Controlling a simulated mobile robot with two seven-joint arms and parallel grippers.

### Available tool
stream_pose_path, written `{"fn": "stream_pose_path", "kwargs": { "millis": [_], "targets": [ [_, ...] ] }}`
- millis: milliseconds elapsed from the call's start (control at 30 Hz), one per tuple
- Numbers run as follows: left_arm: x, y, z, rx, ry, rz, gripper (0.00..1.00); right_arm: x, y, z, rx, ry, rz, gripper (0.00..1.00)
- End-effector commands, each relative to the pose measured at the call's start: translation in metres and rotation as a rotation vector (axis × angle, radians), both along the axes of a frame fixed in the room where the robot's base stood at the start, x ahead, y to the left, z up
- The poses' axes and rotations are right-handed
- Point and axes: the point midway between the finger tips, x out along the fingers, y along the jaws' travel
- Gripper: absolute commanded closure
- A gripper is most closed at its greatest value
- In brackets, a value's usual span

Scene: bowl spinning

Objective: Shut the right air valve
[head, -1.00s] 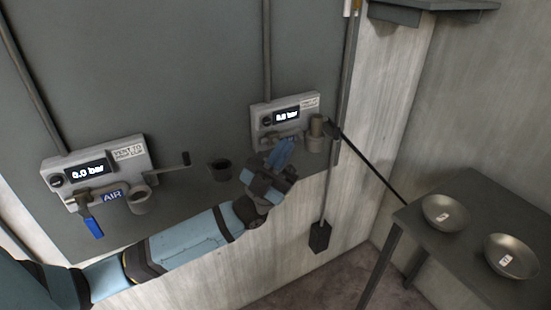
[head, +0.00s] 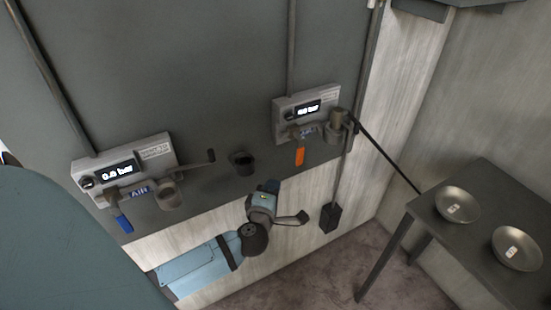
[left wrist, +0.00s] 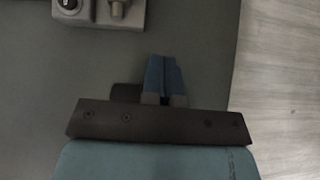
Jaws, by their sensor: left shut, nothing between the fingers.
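The right air valve's lever (head: 299,156) is orange and hangs down below the right grey gauge box (head: 290,123) on the dark wall panel. Its lit display is too blurred to read surely. My left gripper (head: 273,186) is below and left of the lever, apart from it. In the left wrist view its blue fingers (left wrist: 164,78) are together with nothing between them. Part of a grey box (left wrist: 100,14) shows at the top left there. My right gripper is not in view.
A left gauge box (head: 125,172) has a blue lever (head: 122,222) and a crank (head: 198,162). A dark cup (head: 242,163) sits between the boxes. A black rod (head: 385,150) sticks out at right. A table (head: 480,185) holds two metal bowls (head: 457,205).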

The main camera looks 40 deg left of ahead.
Motion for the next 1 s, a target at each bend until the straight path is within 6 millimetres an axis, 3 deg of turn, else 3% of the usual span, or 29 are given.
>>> {"fn": "stream_pose_path", "kwargs": {
  "millis": [333,500,1000],
  "targets": [
    [0.07,0.029,-0.001,0.005,-0.002,0.001,1.0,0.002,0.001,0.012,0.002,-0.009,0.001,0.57],
    [0.092,0.017,-0.003,0.003,-0.002,0.0,1.0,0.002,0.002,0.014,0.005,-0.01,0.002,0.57],
    [0.102,0.012,-0.005,0.004,-0.001,0.001,1.0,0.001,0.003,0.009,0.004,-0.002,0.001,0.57]
  ]
}}
